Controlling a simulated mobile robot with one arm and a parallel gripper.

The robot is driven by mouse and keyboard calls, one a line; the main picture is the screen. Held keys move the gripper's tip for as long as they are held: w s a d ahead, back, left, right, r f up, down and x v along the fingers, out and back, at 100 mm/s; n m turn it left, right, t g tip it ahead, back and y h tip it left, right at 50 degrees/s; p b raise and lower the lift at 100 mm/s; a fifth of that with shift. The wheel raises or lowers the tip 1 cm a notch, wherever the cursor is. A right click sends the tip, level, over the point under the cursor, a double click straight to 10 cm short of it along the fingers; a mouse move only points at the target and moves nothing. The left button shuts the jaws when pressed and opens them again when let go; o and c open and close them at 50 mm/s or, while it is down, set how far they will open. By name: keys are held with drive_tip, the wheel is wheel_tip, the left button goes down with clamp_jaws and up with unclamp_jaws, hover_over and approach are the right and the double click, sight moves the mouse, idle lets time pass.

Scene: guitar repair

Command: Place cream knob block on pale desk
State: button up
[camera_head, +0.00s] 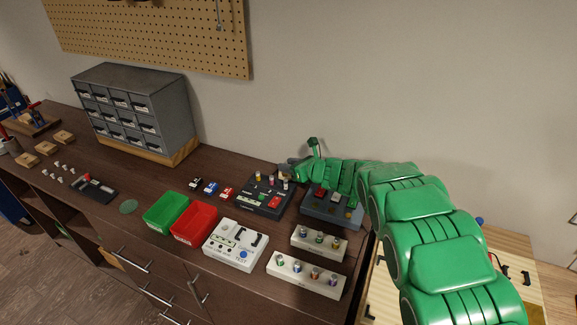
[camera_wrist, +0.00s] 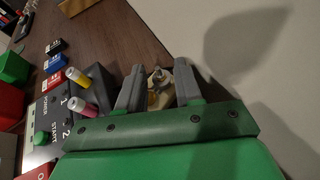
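My gripper (camera_head: 287,172) is at the back of the dark desk, over the far right part of a dark test box (camera_head: 262,203). In the wrist view its two grey fingers (camera_wrist: 159,88) stand apart on either side of a small cream piece with a metal knob (camera_wrist: 158,92), probably the cream knob block. A narrow gap seems to show beside the left finger; a firm hold is not visible. A yellow piece (camera_wrist: 78,76) and a pink piece (camera_wrist: 82,108) stand beside it on the box. The pale desk (camera_head: 537,293) is at the lower right, partly behind my arm.
Two cream strips with several knobs (camera_head: 319,243) (camera_head: 305,279) lie on the dark desk's right end. A green bin (camera_head: 166,212), a red bin (camera_head: 195,226) and a white test box (camera_head: 235,246) stand left of them. A grey drawer cabinet (camera_head: 150,112) is behind.

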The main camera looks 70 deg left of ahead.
drive_tip(key=v, duration=1.1)
drive_tip(key=shift+d+r, duration=0.15)
drive_tip(key=shift+d, duration=0.1)
